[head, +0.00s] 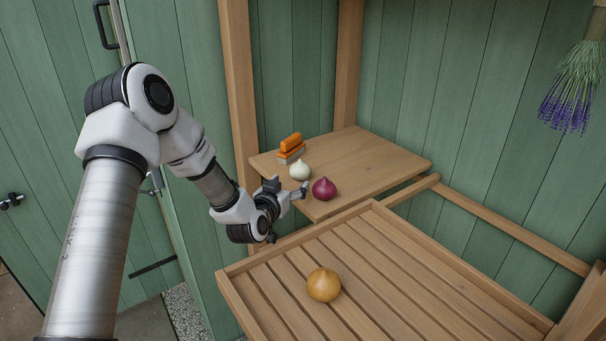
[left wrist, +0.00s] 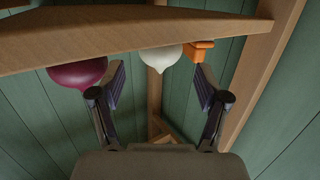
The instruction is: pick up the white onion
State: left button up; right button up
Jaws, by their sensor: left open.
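The white onion (head: 299,171) sits on the wooden shelf (head: 375,160) in the head view, between an orange-topped block and the red onion (head: 324,189). My left gripper (head: 288,189) is open and empty at the shelf's near left edge, just short of the white onion. In the left wrist view, which is turned over, the white onion (left wrist: 160,58) shows beyond and between the two spread fingers (left wrist: 158,80). No finger is seen touching it. The red onion (left wrist: 77,73) hangs beside one finger in that view. My right gripper is not in view.
The orange-topped block (head: 291,145) lies behind the white onion. A yellow onion (head: 323,285) rests on the lower slatted tray (head: 420,283). Wooden posts (head: 238,90) stand at the shelf's left and back. The shelf's right part is clear.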

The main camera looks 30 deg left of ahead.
aim_at(296, 175)
pick_arm(q)
jog(key=x, duration=0.2)
jog(key=p+x, duration=0.1)
jog(key=x, duration=0.1)
jog(key=p+x, duration=0.1)
jog(key=x, duration=0.1)
jog(key=shift+r, duration=0.3)
jog(key=shift+w+a+f, duration=0.1)
jog(key=shift+w, duration=0.1)
jog(key=shift+s, duration=0.1)
jog(key=shift+c, duration=1.3)
jog(key=c, duration=0.7)
